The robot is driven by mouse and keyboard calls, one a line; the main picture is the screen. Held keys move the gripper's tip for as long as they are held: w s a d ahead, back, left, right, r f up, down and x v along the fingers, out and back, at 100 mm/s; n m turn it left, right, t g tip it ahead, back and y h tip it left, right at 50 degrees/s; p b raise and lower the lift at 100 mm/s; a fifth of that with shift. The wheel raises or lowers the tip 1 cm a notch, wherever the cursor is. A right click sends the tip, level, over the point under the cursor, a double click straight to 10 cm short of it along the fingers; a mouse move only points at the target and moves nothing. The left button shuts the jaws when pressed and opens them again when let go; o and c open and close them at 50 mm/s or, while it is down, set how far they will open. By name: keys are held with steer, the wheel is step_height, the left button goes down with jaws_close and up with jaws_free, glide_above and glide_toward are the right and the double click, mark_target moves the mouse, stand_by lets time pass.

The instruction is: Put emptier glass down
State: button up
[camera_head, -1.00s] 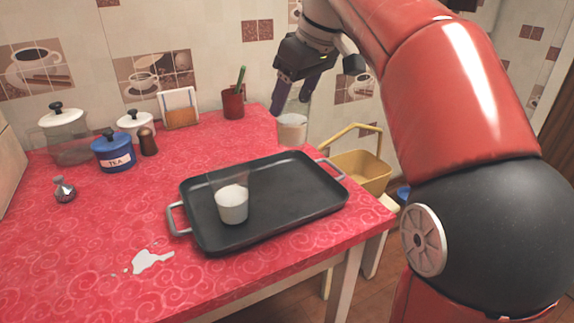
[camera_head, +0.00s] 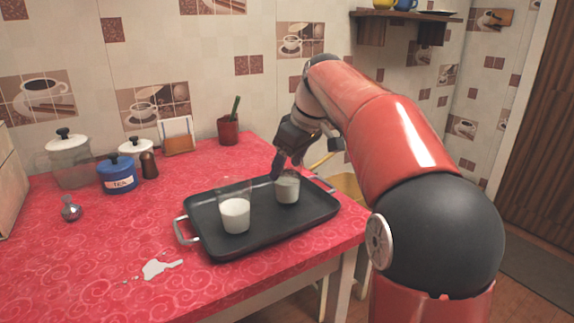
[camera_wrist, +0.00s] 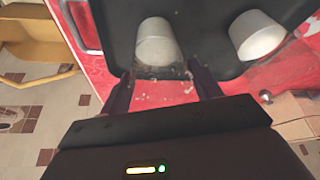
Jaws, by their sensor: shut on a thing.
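My gripper (camera_head: 284,166) is shut on a clear glass with white liquid (camera_head: 288,189), upright over the right part of the black tray (camera_head: 262,235). In the wrist view this glass (camera_wrist: 157,42) is between my gripper's two fingers (camera_wrist: 160,88). I cannot tell whether its base touches the tray. A second clear glass with white liquid (camera_head: 235,214) stands upright on the tray to the left, apart from the held one. It also shows at the right in the wrist view (camera_wrist: 257,36). The held glass's upper part is partly hidden by my gripper.
The tray lies on a red patterned counter (camera_head: 95,255). A white spill (camera_head: 158,268) lies in front of it.

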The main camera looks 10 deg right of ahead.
steer(key=o, duration=1.6)
steer(key=shift+f, duration=0.1)
steer(key=shift+r, duration=0.25)
steer(key=p+v, duration=0.2)
steer(key=v, duration=1)
steer(key=s+a+f+m+h, duration=0.1)
steer(key=s+f+m, duration=0.1)
steer(key=s+f, duration=0.6)
steer(key=s+a+f+m+t+h, duration=0.1)
steer(key=s+f+m, duration=0.2)
steer(key=s+f, duration=0.5)
steer(key=s+a+f+m+t+h, duration=0.1)
steer(key=s+f+m, duration=0.2)
steer(key=s+f, duration=0.5)
steer(key=shift+s+a+f, duration=0.1)
steer(key=shift+s, duration=0.5)
